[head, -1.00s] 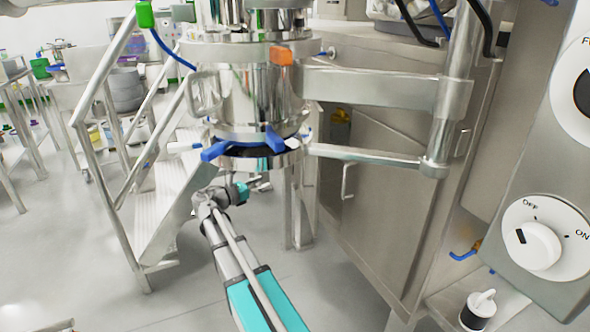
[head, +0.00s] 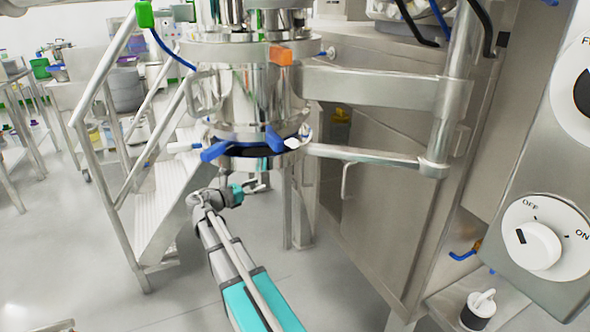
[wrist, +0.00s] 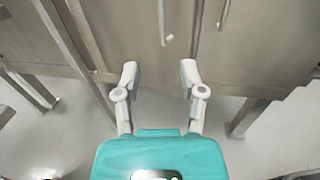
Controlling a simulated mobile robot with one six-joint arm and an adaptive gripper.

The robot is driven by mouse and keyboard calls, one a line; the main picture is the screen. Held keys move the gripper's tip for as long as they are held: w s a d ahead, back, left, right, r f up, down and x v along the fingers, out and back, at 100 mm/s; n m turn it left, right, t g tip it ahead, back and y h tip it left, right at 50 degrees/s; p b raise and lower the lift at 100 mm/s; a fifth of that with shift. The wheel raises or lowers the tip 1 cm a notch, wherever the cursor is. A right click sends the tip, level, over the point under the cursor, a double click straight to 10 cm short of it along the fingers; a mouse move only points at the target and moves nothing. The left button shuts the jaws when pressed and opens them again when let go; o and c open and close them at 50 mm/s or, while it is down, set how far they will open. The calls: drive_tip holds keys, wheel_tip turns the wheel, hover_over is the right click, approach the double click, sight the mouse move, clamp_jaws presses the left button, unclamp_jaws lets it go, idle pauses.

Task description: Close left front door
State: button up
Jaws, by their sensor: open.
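The grey steel cabinet has a front door (head: 375,215) with a vertical bar handle (head: 345,181), to the right of my arm in the head view. My gripper (head: 259,186) is small in the head view, left of the cabinet and below the steel vessel. In the wrist view my gripper (wrist: 158,76) is open and empty. Beyond its fingers are steel panels (wrist: 130,30) with two bar handles, one (wrist: 162,20) nearly straight ahead and one (wrist: 223,14) to the right.
A steel vessel (head: 250,90) with blue handles (head: 240,145) hangs above my arm, with a horizontal steel bar (head: 365,154) crossing in front of the cabinet. Metal stairs (head: 165,205) stand at left. A control panel (head: 545,235) is at right. Grey floor (head: 180,300) is free around my arm.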

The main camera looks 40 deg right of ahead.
drive_tip(key=a, duration=1.1)
drive_tip(key=shift+w+a, duration=0.2)
drive_tip(key=shift+a, duration=0.05)
drive_tip(key=shift+d, duration=0.1)
drive_tip(key=c, duration=0.3)
drive_tip(key=shift+d+r+p, duration=0.1)
drive_tip(key=shift+d+p, duration=0.1)
drive_tip(key=shift+p, duration=0.1)
drive_tip(key=shift+c, duration=1.2)
drive_tip(key=d+m+g+y+p, duration=0.1)
drive_tip(key=d+y+p, duration=0.2)
drive_tip(key=d, duration=0.3)
drive_tip(key=d+m+g+y+p, duration=0.1)
drive_tip(key=d+m+y+p, duration=0.1)
drive_tip(key=d+p, duration=0.3)
drive_tip(key=d+r+m+g+y+p, duration=0.1)
drive_tip(key=d+m+g+y+p, duration=0.1)
drive_tip(key=d+y+p, duration=0.2)
drive_tip(key=shift+d+y+p, duration=0.3)
drive_tip(key=shift+d+p, duration=0.3)
drive_tip(key=shift+d, duration=0.9)
clamp_jaws()
drive_tip(key=shift+s+d+f+m+y, duration=0.1)
drive_tip(key=shift+d+m+y, duration=0.2)
drive_tip(key=shift+d, duration=0.15)
